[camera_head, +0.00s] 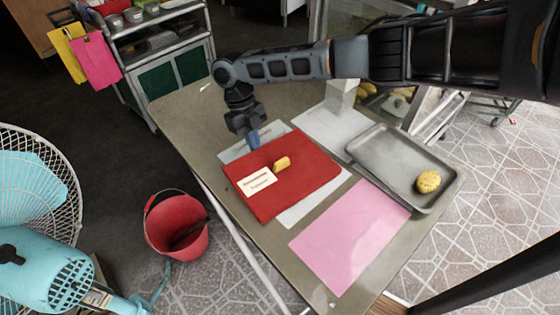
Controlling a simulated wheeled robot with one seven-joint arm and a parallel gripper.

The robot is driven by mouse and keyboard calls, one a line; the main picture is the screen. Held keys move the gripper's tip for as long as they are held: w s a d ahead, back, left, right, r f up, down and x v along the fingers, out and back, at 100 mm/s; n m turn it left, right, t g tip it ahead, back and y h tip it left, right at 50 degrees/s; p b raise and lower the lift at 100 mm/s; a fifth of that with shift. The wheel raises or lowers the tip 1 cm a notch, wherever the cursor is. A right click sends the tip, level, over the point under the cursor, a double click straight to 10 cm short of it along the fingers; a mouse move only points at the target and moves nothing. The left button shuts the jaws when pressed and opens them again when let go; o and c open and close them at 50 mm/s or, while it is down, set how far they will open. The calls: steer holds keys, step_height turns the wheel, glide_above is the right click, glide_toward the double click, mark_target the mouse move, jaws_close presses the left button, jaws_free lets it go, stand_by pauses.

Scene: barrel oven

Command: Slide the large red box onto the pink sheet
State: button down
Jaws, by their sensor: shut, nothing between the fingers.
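The large red box (300,182) lies flat on the table, partly over white sheets. A white label and a small yellow piece (282,163) are on its top. The pink sheet (350,237) lies bare and flat to the lower right of the box, with a strip of white sheet and bare table between them. My gripper (254,140) points down at the box's far left edge. Its fingers are shut and empty. I cannot tell whether the fingertips touch the box.
A grey metal tray (385,160) with a yellow lumpy item (428,181) stands right of the box, close to the pink sheet. A white sheet (330,128) lies behind. A red bucket (176,228) and a turquoise fan (35,265) stand on the floor at left.

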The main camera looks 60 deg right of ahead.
mark_target(270, 157)
steer(key=shift+s+a+p, duration=0.2)
steer(key=shift+s+p, duration=0.2)
steer(key=shift+s, duration=0.2)
steer(key=shift+s+a+p, duration=0.15)
steer(key=shift+s+p, duration=0.2)
steer(key=shift+s, duration=0.2)
steer(key=shift+s, duration=0.1)
steer(key=shift+s+a+r+p, duration=0.1)
steer(key=shift+s+a+p, duration=0.05)
steer(key=shift+s+p, duration=0.4)
steer(key=shift+s+a+p, duration=0.2)
steer(key=shift+s+p, duration=0.25)
steer(key=shift+s, duration=0.2)
steer(key=shift+s+a+p, duration=0.2)
steer(key=shift+s+p, duration=0.25)
steer(key=shift+s, duration=0.3)
steer(key=shift+s+a+p, duration=0.3)
steer(key=shift+s+p, duration=0.35)
steer(key=shift+s, duration=0.25)
steer(key=shift+s+a+p, duration=0.3)
steer(key=shift+s+p, duration=0.35)
steer(key=shift+s, duration=0.4)
